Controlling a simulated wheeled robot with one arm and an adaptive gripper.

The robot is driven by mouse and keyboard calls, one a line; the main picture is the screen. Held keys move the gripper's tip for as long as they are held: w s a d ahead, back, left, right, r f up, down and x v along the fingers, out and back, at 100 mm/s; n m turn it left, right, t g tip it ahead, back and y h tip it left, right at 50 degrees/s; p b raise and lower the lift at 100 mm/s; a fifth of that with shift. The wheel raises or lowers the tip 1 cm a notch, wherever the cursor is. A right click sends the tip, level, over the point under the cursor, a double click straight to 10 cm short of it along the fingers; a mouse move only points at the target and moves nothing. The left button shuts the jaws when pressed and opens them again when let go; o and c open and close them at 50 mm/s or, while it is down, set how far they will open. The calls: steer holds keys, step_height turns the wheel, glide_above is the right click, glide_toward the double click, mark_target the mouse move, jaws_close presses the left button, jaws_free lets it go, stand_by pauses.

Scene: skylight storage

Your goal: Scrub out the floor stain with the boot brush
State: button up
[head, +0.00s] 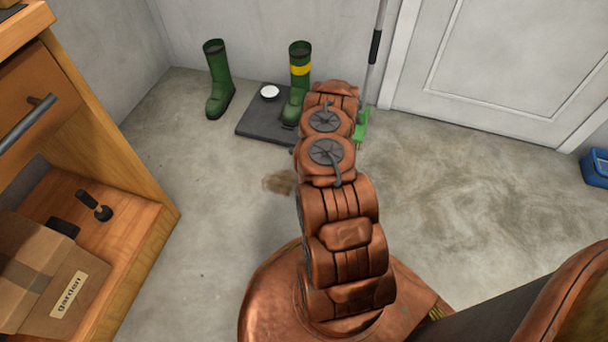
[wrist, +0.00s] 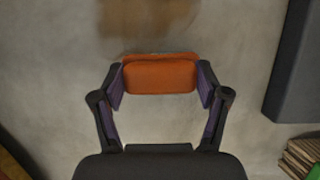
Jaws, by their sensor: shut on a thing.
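The floor stain (head: 279,182) is a brown patch on the concrete, left of my arm in the head view. It also shows at the top of the wrist view (wrist: 147,16), just beyond the orange block. My gripper (wrist: 160,82) is shut on this orange block with rounded corners, which I take to be the boot brush (wrist: 160,77). Its bristles are hidden, and I cannot tell whether it touches the floor. My gripper and the brush are hidden behind my arm in the head view.
A dark mat (head: 252,130) holds a white round item (head: 269,92) and a green boot with a yellow band (head: 300,70). Another green boot (head: 217,80) stands left of it. A green broom (head: 362,124) stands behind my arm. A wooden cabinet (head: 150,200) borders the left.

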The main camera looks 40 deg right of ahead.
steer(key=shift+f, duration=0.2)
stand_by(0.4)
steer(key=shift+w+a, duration=0.2)
steer(key=shift+w, duration=0.15)
steer(key=shift+w+a+b, duration=0.2)
steer(key=shift+w+a, duration=0.15)
steer(key=shift+w, duration=0.3)
steer(key=shift+w+a+b, duration=0.15)
steer(key=shift+w+a, duration=0.2)
steer(key=shift+w, duration=0.25)
steer(key=shift+w+a, duration=0.5)
steer(key=shift+w, duration=0.3)
steer(key=shift+w+a, duration=0.45)
steer(key=shift+w, duration=0.3)
steer(key=shift+w+a, duration=0.5)
steer(key=shift+w, duration=0.3)
steer(key=shift+w+a, duration=0.45)
steer(key=shift+w, duration=0.3)
